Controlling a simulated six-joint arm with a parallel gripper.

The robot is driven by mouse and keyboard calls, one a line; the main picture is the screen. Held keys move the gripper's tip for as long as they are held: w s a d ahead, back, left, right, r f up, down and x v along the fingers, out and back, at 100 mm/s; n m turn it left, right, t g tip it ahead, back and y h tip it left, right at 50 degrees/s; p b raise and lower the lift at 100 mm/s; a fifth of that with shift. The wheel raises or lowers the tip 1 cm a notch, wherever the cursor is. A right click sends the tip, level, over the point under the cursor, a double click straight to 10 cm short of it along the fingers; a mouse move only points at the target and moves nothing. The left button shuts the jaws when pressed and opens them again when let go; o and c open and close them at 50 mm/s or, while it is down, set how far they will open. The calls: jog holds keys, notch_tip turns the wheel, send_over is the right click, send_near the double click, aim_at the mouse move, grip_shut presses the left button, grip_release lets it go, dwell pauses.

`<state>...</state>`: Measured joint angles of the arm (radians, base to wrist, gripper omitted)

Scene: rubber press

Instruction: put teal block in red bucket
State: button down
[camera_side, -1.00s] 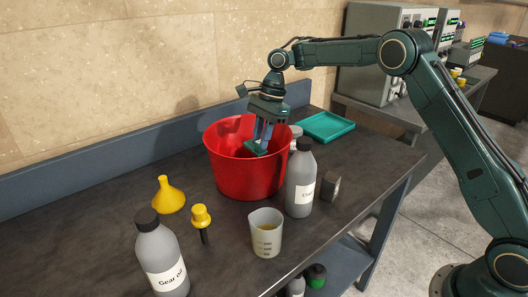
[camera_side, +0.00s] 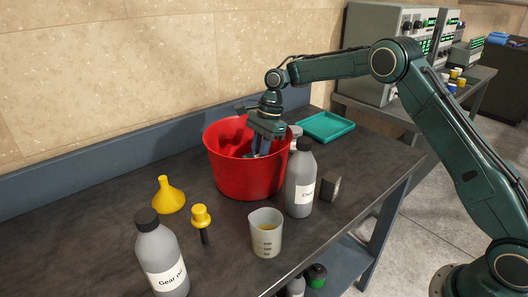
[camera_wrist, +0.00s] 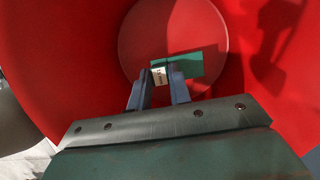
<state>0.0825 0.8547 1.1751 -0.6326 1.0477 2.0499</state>
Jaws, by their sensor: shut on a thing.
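The red bucket (camera_side: 250,178) stands upright on the dark workbench. My gripper (camera_side: 259,150) points down inside it, with its fingertips below the far rim level and partly hidden by the near wall. In the wrist view the teal block (camera_wrist: 190,65) shows at the fingertips of my gripper (camera_wrist: 162,80), over the bucket's round red floor (camera_wrist: 150,40). A small white label with dark marks shows between the fingers. My gripper is shut on the block. In the side view the block is hidden by the bucket wall. Whether it touches the floor I cannot tell.
A grey bottle (camera_side: 300,182) stands close to the bucket's right side, with a dark block (camera_side: 331,187) beyond it. A beaker (camera_side: 266,235), yellow funnel (camera_side: 168,196) and Gear oil bottle (camera_side: 162,262) are in front. A teal tray (camera_side: 327,126) lies behind right.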

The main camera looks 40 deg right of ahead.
jog(key=shift+f, duration=1.95)
jog(key=shift+f, duration=0.1)
jog(key=c, duration=1.3)
grip_release()
jog(key=shift+f, duration=0.1)
jog(key=shift+r, duration=0.2)
jog(key=v, duration=1.2)
